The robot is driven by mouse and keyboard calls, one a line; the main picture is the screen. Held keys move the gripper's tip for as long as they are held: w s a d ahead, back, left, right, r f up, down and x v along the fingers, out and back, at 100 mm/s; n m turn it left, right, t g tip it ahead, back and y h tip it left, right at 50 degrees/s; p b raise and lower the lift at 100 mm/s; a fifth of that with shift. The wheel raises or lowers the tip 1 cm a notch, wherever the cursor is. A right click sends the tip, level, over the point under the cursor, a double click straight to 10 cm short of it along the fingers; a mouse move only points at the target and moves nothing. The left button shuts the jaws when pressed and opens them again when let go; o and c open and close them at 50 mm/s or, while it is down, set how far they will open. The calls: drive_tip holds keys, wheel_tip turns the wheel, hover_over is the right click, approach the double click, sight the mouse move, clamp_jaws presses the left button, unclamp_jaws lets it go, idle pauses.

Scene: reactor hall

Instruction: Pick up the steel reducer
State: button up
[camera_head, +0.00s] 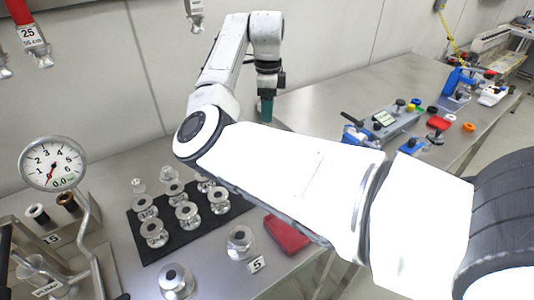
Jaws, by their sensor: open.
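Several round steel pieces with dark bores stand on a black mat (164,243) on the bench at lower left. One more steel piece (241,242) stands off the mat by a small "5" label, and another steel piece (177,281) is at the bottom edge. I cannot tell which of them is the steel reducer. My gripper (267,108) is at upper centre, near the wall and the bench's back edge, away from these pieces. It looks small and dark with a teal-green lower part; its jaws are open, with nothing clearly held. My arm hides part of the bench.
A red object (287,234) lies right of the mat. Another steel table (350,90) carries blue clamps (459,80) and small coloured parts. The wall is behind.

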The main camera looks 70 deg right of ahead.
wheel_tip(320, 180, down, 4)
drive_tip(key=shift+w+r+b, duration=0.1)
drive_tip(key=shift+r+b, duration=0.05)
drive_tip(key=shift+b, duration=1.1)
drive_tip(key=shift+s+f+p, duration=0.15)
drive_tip(key=shift+f+p, duration=0.3)
drive_tip(key=shift+f, duration=2.15)
drive_tip(key=shift+s+f+p, duration=0.1)
drive_tip(key=shift+f+p, duration=0.35)
drive_tip(key=shift+f, duration=2.15)
drive_tip(key=c, duration=1.1)
drive_tip(key=shift+r, duration=0.1)
